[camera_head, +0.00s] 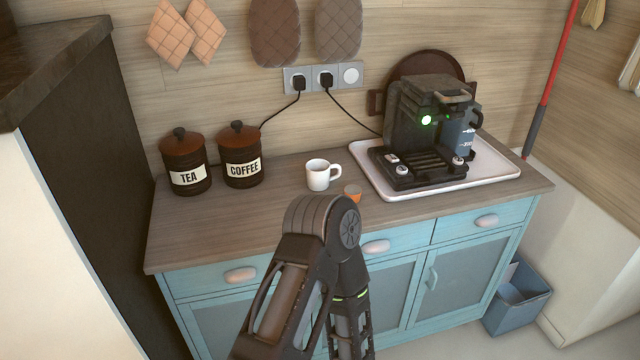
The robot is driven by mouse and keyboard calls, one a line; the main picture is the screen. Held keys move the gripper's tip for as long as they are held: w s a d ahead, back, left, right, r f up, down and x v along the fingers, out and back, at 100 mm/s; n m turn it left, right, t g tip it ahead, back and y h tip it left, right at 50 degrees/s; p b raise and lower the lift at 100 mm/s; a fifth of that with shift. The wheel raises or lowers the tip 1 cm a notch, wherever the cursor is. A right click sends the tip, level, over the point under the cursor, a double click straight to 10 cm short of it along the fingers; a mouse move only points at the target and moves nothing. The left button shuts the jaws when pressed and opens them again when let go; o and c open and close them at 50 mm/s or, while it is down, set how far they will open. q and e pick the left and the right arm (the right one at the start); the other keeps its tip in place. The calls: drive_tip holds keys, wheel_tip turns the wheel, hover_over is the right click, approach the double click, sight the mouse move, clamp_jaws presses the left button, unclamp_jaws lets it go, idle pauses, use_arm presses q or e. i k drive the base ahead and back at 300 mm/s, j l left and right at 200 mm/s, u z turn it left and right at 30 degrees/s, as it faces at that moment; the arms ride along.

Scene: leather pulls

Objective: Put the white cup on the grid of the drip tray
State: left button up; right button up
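The white cup (320,174) stands upright on the wooden counter, left of the coffee machine, with its handle toward the right. The coffee machine (415,118) stands on a white tray (490,178). Its dark drip tray with the slatted grid (432,163) sticks out at the front, and no cup stands on the grid. One of my arms rises from the bottom middle and bends in front of the counter. Neither of my grippers shows in this view.
A small orange object (352,190) lies right of the cup, close behind my arm. Tea (185,162) and coffee (240,155) canisters stand at the back left. The counter (225,220) is bare at the front left. A blue bin (518,297) stands on the floor at right.

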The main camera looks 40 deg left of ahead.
sight(432, 162)
drive_tip(key=i+l, duration=0.2)
drive_tip(key=i, duration=0.3)
drive_tip(key=i+l, duration=0.15)
drive_tip(key=i, duration=0.3)
drive_tip(key=i+l, duration=0.2)
drive_tip(key=i, duration=0.3)
drive_tip(key=u, duration=1.95)
